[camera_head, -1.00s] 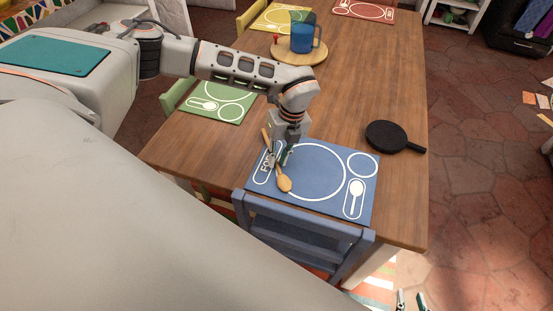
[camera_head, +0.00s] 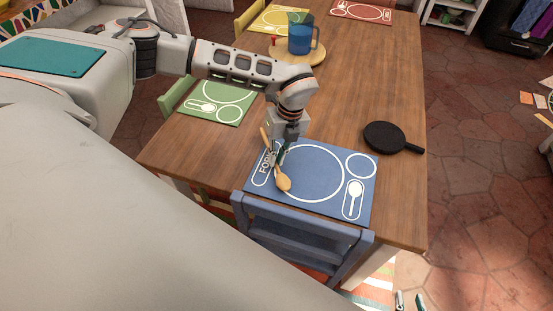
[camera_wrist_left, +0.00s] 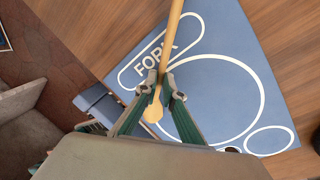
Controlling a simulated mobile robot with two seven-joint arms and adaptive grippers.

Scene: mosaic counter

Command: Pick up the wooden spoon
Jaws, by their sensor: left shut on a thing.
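The wooden spoon (camera_head: 283,183) is at the left part of the blue placemat (camera_head: 350,170), by the printed word FORK. Its bowl points toward the blue chair and its handle slants up and left. My left gripper (camera_head: 276,158) comes down from above and is shut on the spoon. In the left wrist view, the spoon (camera_wrist_left: 172,38) runs between the two fingertips (camera_wrist_left: 160,92), with the bowl partly between the fingers. I cannot tell whether the spoon touches the mat. My right gripper (camera_head: 409,301) shows only its fingertips at the bottom edge, apart and empty.
A black pan (camera_head: 384,137) lies right of the blue mat. A blue jug (camera_head: 302,35) stands on a round wooden board (camera_head: 284,57) farther back. Green (camera_head: 228,117), yellow and red placemats lie around the table. A blue chair (camera_head: 300,235) stands at the near edge. The table's middle is clear.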

